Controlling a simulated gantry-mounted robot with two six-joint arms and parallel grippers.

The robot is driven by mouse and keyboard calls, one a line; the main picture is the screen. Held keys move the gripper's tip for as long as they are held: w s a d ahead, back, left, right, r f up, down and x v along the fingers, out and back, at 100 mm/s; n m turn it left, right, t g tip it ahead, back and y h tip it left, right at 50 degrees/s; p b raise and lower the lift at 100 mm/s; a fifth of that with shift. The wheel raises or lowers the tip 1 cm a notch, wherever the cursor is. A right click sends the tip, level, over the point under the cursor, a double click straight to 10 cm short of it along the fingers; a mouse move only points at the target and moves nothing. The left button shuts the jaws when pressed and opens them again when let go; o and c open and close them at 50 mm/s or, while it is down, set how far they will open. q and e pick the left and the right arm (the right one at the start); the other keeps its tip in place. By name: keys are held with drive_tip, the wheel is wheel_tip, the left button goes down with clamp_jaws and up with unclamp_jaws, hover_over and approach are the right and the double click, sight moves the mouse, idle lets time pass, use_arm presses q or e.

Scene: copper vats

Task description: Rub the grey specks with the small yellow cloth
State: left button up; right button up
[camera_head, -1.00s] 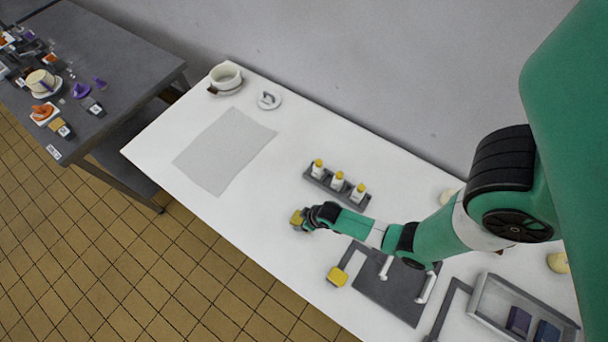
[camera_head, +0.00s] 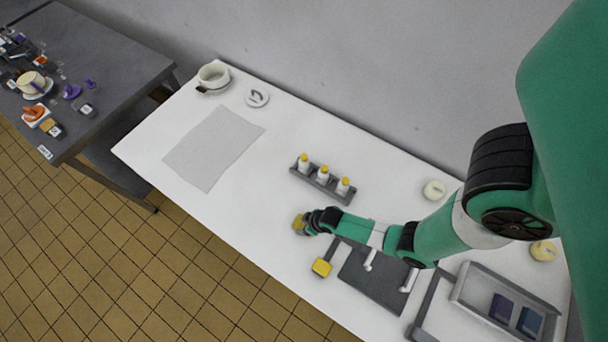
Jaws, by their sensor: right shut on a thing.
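My right gripper (camera_head: 306,223) is shut on a small yellow thing (camera_head: 298,223), which looks like the small yellow cloth. It is held over the front part of the white table; I cannot tell whether it touches the top. A second yellow piece (camera_head: 321,267) lies near the front edge, at the end of a grey strip. A pale grey sheet (camera_head: 213,148) lies flat to the left of the gripper. I cannot make out grey specks at this size. My left gripper is not in view.
A grey rack (camera_head: 322,186) with yellow-capped bottles stands behind the gripper. A dark plate (camera_head: 375,280) with white handles and a grey tray (camera_head: 503,300) are to the right. A white cup (camera_head: 214,75) stands at the back left. The white table (camera_head: 262,195) is clear between sheet and rack.

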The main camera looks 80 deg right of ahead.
sight(300, 222)
wheel_tip(300, 222, up, 4)
drive_tip(key=shift+w+p, duration=0.1)
drive_tip(key=shift+p, duration=1.05)
wheel_tip(300, 222, up, 4)
drive_tip(key=p, duration=0.4)
